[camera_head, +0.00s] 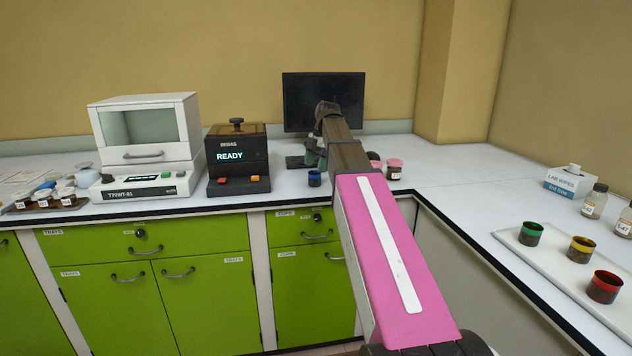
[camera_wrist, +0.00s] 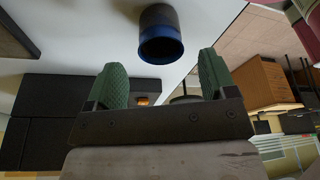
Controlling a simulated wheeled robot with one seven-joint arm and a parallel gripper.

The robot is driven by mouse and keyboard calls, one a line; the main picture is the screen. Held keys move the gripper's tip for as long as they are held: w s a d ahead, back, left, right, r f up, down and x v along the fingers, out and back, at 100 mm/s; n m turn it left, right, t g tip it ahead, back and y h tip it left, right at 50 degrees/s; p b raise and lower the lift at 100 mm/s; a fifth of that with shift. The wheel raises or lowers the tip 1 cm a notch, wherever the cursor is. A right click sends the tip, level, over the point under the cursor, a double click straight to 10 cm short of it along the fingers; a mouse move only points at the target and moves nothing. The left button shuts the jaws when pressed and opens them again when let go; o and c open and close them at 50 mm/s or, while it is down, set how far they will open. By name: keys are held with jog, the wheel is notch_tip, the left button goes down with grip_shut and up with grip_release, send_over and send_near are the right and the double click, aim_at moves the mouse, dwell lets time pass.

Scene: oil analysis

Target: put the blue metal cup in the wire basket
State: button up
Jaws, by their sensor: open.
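The blue metal cup (camera_head: 314,178) is a small dark cup with a blue rim. It stands on the white bench near the front edge, right of the black READY device. It also shows in the wrist view (camera_wrist: 160,42), mouth toward the camera. My gripper (camera_head: 312,155) has green-padded fingers, partly hidden by my arm in the head view. In the wrist view my gripper (camera_wrist: 161,76) is open and empty; the cup lies just beyond the fingertips, roughly between them, and is not gripped. I see no wire basket in either view.
The black READY device (camera_head: 237,160) stands left of the cup. Pink-lidded jars (camera_head: 393,168) are close on the right, partly behind my arm. A monitor (camera_head: 322,100) is behind. A white tray (camera_head: 520,250) with green, yellow and red cups is at right.

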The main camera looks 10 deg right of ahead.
aim_at(312, 185)
jog(key=shift+x, duration=2.85)
jog(key=shift+d, duration=0.2)
jog(key=c, duration=1.1)
